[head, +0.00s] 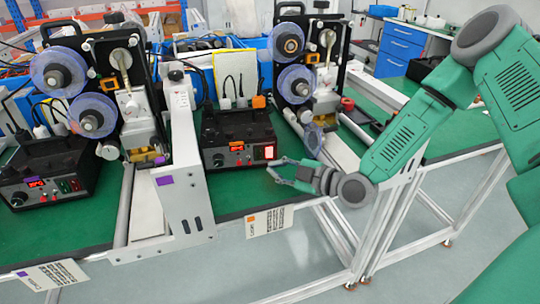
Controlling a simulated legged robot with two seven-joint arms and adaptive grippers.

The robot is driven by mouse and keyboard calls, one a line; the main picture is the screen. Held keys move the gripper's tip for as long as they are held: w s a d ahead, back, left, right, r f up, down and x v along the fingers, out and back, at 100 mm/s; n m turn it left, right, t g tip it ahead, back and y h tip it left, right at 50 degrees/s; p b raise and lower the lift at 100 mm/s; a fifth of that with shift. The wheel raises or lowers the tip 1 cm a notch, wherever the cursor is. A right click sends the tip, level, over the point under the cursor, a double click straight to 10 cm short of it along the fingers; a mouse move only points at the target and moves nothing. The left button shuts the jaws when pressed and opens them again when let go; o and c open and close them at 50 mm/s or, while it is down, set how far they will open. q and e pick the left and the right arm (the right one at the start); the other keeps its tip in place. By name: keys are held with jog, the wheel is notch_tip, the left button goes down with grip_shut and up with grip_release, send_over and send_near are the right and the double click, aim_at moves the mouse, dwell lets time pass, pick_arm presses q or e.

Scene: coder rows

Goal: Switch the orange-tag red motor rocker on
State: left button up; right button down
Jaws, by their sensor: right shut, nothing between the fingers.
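The orange-tag control box (238,128) is black and stands on the green bench in the middle of the head view. The red motor rocker (264,153) is at the right end of that front face and looks brightly lit. My right gripper (274,169) is shut and empty, just below and right of the rocker. I cannot tell whether its fingertips touch the box. My left gripper is not in view.
A second control box (45,172) stands at the left. Coder machines with blue reels (58,70) (295,85) rise behind the boxes. A white upright bracket (185,165) stands left of the orange-tag box. Paper cards (268,221) hang at the bench's front edge.

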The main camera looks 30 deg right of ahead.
jog(key=shift+s+a+r+p, duration=0.15)
jog(key=shift+s+a, duration=0.15)
jog(key=shift+s, duration=0.35)
jog(key=shift+s+a+r+p, duration=0.15)
jog(key=shift+s+a, duration=0.1)
jog(key=shift+s, duration=0.4)
jog(key=shift+f, duration=0.1)
